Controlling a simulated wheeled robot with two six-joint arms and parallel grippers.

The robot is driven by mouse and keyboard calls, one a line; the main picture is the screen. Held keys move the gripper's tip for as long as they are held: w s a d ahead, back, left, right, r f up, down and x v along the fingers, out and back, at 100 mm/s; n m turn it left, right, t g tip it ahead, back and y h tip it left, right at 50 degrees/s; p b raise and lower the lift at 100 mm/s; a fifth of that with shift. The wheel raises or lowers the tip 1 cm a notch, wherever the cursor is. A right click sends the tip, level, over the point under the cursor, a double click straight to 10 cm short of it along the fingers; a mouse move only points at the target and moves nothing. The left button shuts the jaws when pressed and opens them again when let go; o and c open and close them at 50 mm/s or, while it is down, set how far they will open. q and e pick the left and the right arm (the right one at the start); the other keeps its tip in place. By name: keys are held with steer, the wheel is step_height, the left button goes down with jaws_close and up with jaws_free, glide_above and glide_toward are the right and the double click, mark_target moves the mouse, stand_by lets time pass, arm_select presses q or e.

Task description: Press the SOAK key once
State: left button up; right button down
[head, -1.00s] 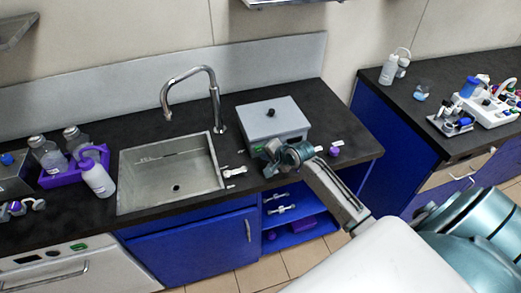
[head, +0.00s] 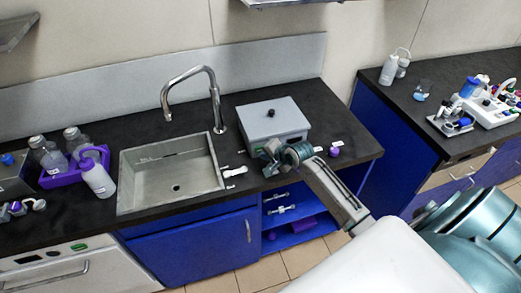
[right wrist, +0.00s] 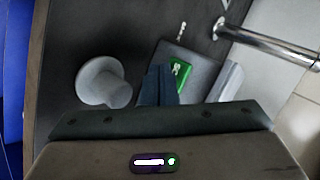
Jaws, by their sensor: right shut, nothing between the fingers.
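A grey box-shaped unit (head: 273,120) with a dark knob on its lid stands on the black counter, right of the sink. My right gripper (head: 267,152) is at its front face, hiding part of that face. In the right wrist view, the shut, empty fingers (right wrist: 158,86) are close beside a green panel (right wrist: 179,74) with small white marks on the unit's dark front. I cannot tell whether the fingertips touch it. I cannot read a SOAK label; the key may be hidden behind the fingers. My left gripper is not in view.
A white fitting (head: 233,171) lies between the sink (head: 126,180) and the unit; a pale round-topped object (right wrist: 103,82) shows in the wrist view. A purple-capped item (head: 334,151) lies right of my gripper. The faucet (head: 212,95) rises behind the sink.

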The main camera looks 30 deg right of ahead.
steer(key=shift+w, duration=0.3)
steer(key=shift+w+d, duration=0.15)
steer(key=shift+w, duration=0.25)
stand_by(0.6)
steer(key=shift+r, duration=0.1)
steer(key=shift+s+r+p, duration=0.1)
steer(key=shift+s+p, duration=0.3)
steer(key=shift+p, duration=0.3)
steer(key=shift+s+a+p, duration=0.2)
steer(key=shift+s+p, duration=0.15)
steer(key=shift+s, duration=0.1)
